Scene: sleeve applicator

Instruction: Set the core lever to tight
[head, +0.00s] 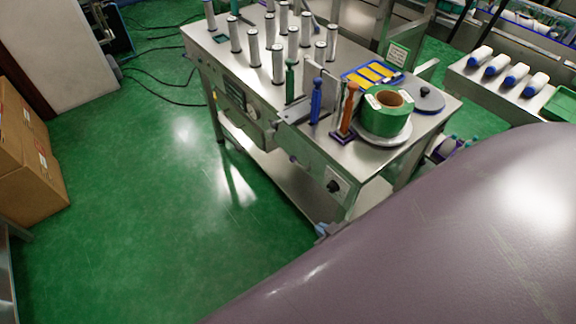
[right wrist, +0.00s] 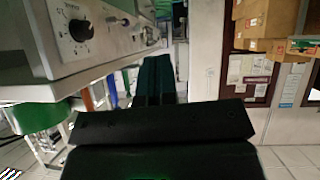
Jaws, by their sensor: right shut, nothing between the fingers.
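A steel front panel (right wrist: 95,50) fills the upper left of the right wrist view. On it are a black dial knob (right wrist: 82,30) with printed marks and a small metal lever (right wrist: 118,20). I cannot read which setting the lever is at, nor be sure it is the core lever. In the head view the knob (head: 334,186) shows on the machine's near end. My right gripper (right wrist: 158,80) is shut and empty, its dark fingers together, beside the panel and apart from the lever. In the head view my arm hides most of it. My left gripper is not in view.
The steel bench (head: 270,108) carries several upright silver cylinders, a green tape roll (head: 377,120), a blue handle (head: 316,100) and an orange handle (head: 349,108). The green floor (head: 130,210) between is clear.

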